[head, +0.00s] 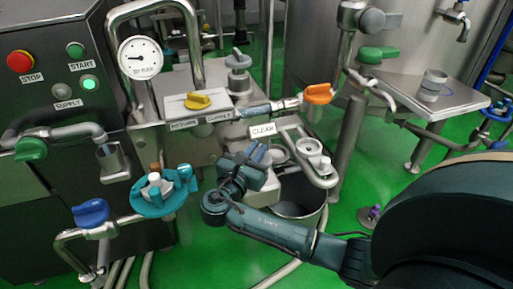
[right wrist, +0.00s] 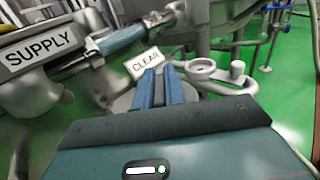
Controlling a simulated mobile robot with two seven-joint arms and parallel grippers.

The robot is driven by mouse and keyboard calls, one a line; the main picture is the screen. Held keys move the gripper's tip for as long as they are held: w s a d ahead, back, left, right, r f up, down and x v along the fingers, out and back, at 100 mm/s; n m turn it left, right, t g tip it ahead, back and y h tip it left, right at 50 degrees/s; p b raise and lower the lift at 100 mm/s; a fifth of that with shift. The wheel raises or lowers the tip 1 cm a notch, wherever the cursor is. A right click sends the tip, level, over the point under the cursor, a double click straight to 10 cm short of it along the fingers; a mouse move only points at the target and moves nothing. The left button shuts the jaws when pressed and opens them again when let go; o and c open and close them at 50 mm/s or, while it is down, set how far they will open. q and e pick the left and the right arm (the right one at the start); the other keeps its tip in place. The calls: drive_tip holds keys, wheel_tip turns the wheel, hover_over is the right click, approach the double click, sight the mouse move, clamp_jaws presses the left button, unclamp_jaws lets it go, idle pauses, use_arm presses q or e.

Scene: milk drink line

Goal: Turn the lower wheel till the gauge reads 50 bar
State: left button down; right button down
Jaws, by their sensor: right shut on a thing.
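The gauge (head: 141,58) is a round white dial at the upper left; its needle points left and its small print is hard to read. A teal wheel (head: 153,207) with a pale hub sits low on the pipework below the gauge; I cannot confirm that it is the lower wheel. My right gripper (head: 257,160) is to the right of this wheel and apart from it, by the CLEAR label (head: 262,130). In the right wrist view its blue fingers (right wrist: 167,72) are close together; what they hold is hard to make out. My left gripper is not in view.
A metal bucket (head: 299,211) stands under my right gripper. A yellow knob (head: 197,101), an orange handle (head: 318,94) and a blue handle (head: 90,213) are on the pipework. A control cabinet (head: 50,100) is at left. Green floor shows between the parts.

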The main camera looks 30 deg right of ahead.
drive_tip(key=c, duration=1.5)
unclamp_jaws()
drive_tip(key=shift+o, duration=0.2)
drive_tip(key=shift+a, duration=0.1)
